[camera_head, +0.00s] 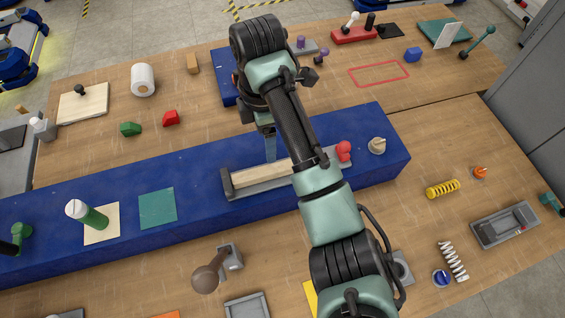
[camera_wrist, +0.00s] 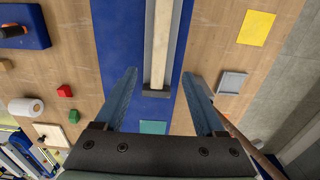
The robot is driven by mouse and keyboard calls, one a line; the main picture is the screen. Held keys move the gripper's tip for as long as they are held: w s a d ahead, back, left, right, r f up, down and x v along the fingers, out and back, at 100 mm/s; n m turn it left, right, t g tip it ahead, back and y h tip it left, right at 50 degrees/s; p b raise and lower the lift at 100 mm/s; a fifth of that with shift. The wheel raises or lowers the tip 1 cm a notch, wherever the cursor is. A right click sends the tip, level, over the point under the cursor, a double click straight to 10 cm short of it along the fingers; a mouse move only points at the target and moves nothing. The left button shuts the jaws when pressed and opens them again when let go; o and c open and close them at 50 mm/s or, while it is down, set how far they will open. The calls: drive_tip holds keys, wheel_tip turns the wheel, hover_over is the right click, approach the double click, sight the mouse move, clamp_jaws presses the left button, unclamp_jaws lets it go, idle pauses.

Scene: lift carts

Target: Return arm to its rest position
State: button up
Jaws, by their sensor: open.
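My arm reaches across the table from the lower right of the head view, with its elbow raised. My gripper (camera_head: 270,148) points down over the blue runner, by the wooden bar (camera_head: 262,174). The bar lies in a long grey holder (camera_head: 228,184) with a red knob (camera_head: 344,151) at its right end; my arm hides part of the holder. In the wrist view the gripper (camera_wrist: 159,75) is open, its two blue-grey fingers wide apart with the bar (camera_wrist: 159,45) and holder seen between them. Nothing is held. The height of the fingertips above the runner is unclear.
The blue runner (camera_head: 110,197) crosses the wooden table. It carries a green mat (camera_head: 157,208), a green-and-white bottle (camera_head: 88,215) and a pale knob (camera_head: 377,145). A brown-knobbed lever (camera_head: 207,277) stands in front. A grey cabinet (camera_head: 530,85) borders the right side.

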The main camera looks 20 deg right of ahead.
idle(0.6)
drive_tip(key=w+a+r+m+t+y+b, duration=0.1)
drive_tip(key=w+a+r+m+t+b, duration=0.25)
drive_tip(key=w+a+r+t, duration=0.55)
wheel_tip(320, 180, up, 13)
drive_tip(key=w+a+m+t+y+b, duration=0.1)
drive_tip(key=w+a+m+t, duration=0.1)
drive_tip(key=m+t, duration=0.25)
drive_tip(key=s+r+m+t+b, duration=0.1)
drive_tip(key=s+r+m+t, duration=0.15)
drive_tip(key=r, duration=0.35)
drive_tip(key=s+r+m+t+b, duration=0.1)
drive_tip(key=s+r+t, duration=0.1)
drive_tip(key=r+t, duration=0.3)
drive_tip(key=s+d+r+m+t+h+b, duration=0.1)
drive_tip(key=s+r+m+t, duration=0.5)
drive_tip(key=s+r, duration=0.7)
drive_tip(key=shift+s+d+r+h, duration=0.35)
drive_tip(key=shift+s+d+h, duration=0.15)
drive_tip(key=shift+s+d, duration=0.65)
drive_tip(key=shift+a+m, duration=0.1)
drive_tip(key=shift+m, duration=0.15)
